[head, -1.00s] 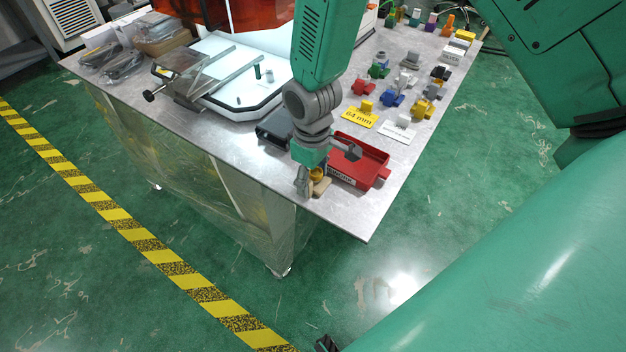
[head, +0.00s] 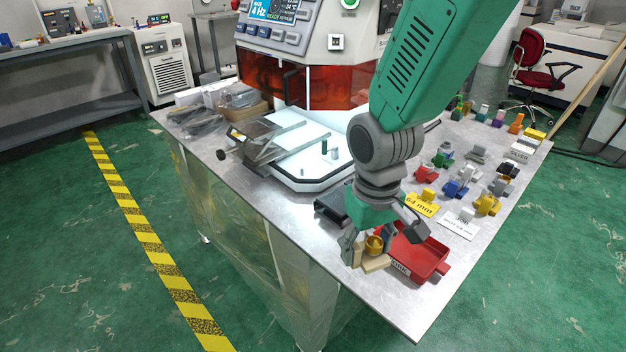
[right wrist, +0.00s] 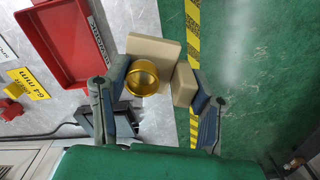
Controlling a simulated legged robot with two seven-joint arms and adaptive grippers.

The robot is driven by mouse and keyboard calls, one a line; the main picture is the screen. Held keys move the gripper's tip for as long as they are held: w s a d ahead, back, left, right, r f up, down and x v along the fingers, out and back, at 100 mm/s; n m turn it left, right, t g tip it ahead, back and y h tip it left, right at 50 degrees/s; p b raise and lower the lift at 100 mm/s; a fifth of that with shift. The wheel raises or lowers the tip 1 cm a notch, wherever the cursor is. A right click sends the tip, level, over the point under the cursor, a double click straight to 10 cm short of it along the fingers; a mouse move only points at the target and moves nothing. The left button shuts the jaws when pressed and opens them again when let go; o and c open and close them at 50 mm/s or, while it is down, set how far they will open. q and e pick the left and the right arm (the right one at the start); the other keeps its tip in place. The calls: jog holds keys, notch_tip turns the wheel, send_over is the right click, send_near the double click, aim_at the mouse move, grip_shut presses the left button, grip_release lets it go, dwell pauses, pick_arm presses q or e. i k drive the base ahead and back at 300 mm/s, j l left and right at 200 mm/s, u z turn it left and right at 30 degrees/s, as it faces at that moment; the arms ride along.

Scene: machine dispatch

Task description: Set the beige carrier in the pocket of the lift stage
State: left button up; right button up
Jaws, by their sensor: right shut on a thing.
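My right gripper (head: 370,250) is over the front edge of the metal table, shut on the beige carrier (head: 376,264). A gold ring-shaped part (head: 374,244) sits on the carrier. In the right wrist view the beige carrier (right wrist: 152,48) shows as a flat plate with a raised block, between the fingers of my right gripper (right wrist: 156,84), with the gold part (right wrist: 142,77) beside the block. My left gripper is not in view.
A red tray (head: 428,258) lies just right of the gripper, and a dark box (head: 330,205) to its left. Small coloured parts and label cards, including a yellow one (head: 421,204), fill the right side. The orange-windowed machine (head: 330,80) stands behind a white platform (head: 310,172).

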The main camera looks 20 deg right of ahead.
aim_at(253, 128)
jog(key=i+j+z, duration=0.15)
jog(key=i+j, duration=0.15)
jog(key=i+j+z, duration=0.15)
jog(key=i+j, duration=0.15)
jog(key=j, duration=0.2)
jog(key=i+j+z, duration=0.1)
jog(key=i+j, duration=0.15)
jog(key=j, duration=0.15)
